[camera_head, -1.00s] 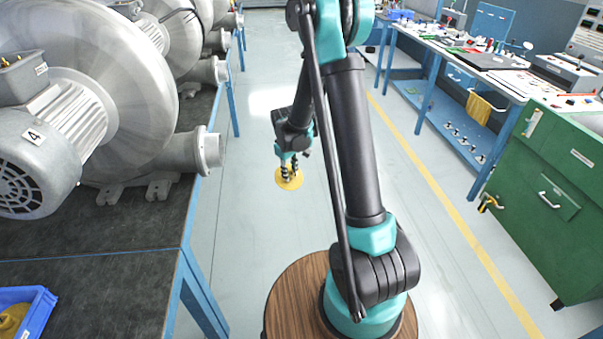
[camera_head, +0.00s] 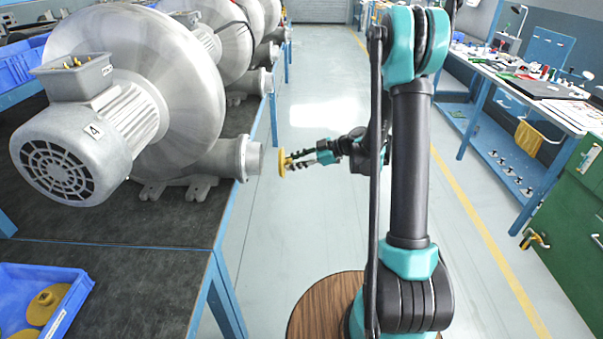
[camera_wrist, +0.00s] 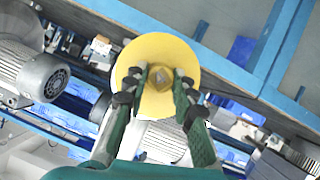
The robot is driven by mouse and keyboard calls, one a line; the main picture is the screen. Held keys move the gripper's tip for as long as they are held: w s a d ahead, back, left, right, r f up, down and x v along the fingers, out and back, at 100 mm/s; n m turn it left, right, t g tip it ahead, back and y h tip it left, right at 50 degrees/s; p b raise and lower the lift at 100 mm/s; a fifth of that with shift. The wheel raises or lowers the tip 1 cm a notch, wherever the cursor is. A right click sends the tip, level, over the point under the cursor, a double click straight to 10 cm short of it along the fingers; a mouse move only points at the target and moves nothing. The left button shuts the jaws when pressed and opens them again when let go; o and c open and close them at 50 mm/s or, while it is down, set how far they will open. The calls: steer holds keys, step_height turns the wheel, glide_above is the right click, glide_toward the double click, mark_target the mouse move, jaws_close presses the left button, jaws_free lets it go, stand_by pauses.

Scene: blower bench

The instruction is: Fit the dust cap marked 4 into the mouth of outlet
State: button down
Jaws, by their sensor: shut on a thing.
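The blower marked 4 (camera_head: 92,130) stands on the dark bench at the left in the head view. Its outlet (camera_head: 248,158) is a grey flanged mouth that points right. My gripper (camera_head: 296,159) is shut on a yellow dust cap (camera_head: 283,163), just right of the outlet mouth with a small gap between them. In the wrist view the cap (camera_wrist: 158,50) is a round yellow disc, and the fingers (camera_wrist: 158,88) close on its middle knob. No mark on the cap can be read. The inside of the outlet mouth is hidden.
A blue bin (camera_head: 75,318) with other yellow caps sits at the lower left on the bench (camera_head: 150,275). More blowers (camera_head: 262,52) line the bench behind. Open floor (camera_head: 330,215) lies right of the bench edge; a green cabinet (camera_head: 575,225) stands far right.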

steer(key=shift+a+r+y, duration=0.25)
steer(key=shift+r+y, duration=0.05)
steer(key=shift+r, duration=0.4)
steer(key=shift+w+a, duration=0.15)
steer(key=shift+a, duration=2.3)
steer(key=shift+a, duration=0.95)
steer(key=c, duration=1.2)
jaws_free()
steer(key=shift+o, duration=0.2)
steer(key=shift+d, duration=0.1)
